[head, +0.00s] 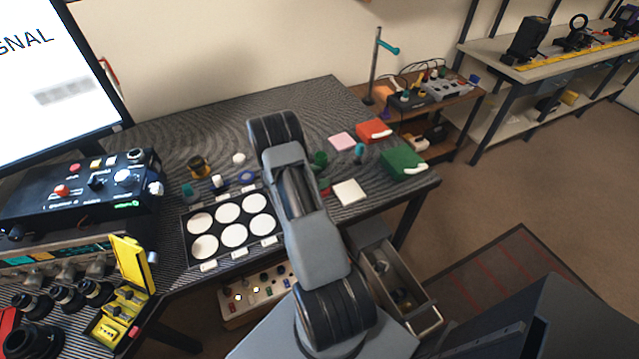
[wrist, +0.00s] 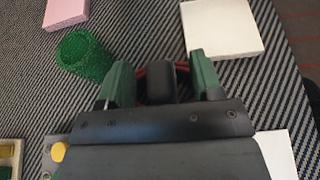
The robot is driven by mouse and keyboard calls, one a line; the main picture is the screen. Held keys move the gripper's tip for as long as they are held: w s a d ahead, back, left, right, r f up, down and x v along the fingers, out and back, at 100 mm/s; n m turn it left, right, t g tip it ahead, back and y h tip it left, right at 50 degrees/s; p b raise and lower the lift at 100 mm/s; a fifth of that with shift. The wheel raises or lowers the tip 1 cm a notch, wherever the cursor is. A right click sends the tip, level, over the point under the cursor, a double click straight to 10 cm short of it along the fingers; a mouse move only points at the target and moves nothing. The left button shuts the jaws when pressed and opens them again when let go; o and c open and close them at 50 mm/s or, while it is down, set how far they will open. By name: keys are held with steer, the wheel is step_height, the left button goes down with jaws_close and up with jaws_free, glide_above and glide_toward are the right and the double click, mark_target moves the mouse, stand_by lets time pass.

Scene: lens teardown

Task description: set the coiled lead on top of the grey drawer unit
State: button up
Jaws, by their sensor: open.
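The coiled lead appears to be the red thing (wrist: 141,71) on the ribbed table, mostly hidden behind my gripper in the wrist view; a small red part (head: 325,191) shows beside my arm in the head view. My gripper (wrist: 161,74) is open, its two green fingers on either side of the red thing. I cannot tell whether they touch it. The grey drawer unit (head: 367,234) stands low by the table's front edge, partly behind my arm, with an open drawer (head: 432,322) holding small items.
A white pad (wrist: 220,28) and a green cylinder (wrist: 85,53) lie close to my gripper. A pink pad (head: 342,142), an orange box (head: 374,131) and a green box (head: 403,161) are farther right. A tray of white discs (head: 185,240) lies to the left.

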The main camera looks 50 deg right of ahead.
steer(key=c, duration=1)
jaws_close()
steer(key=shift+r, duration=0.1)
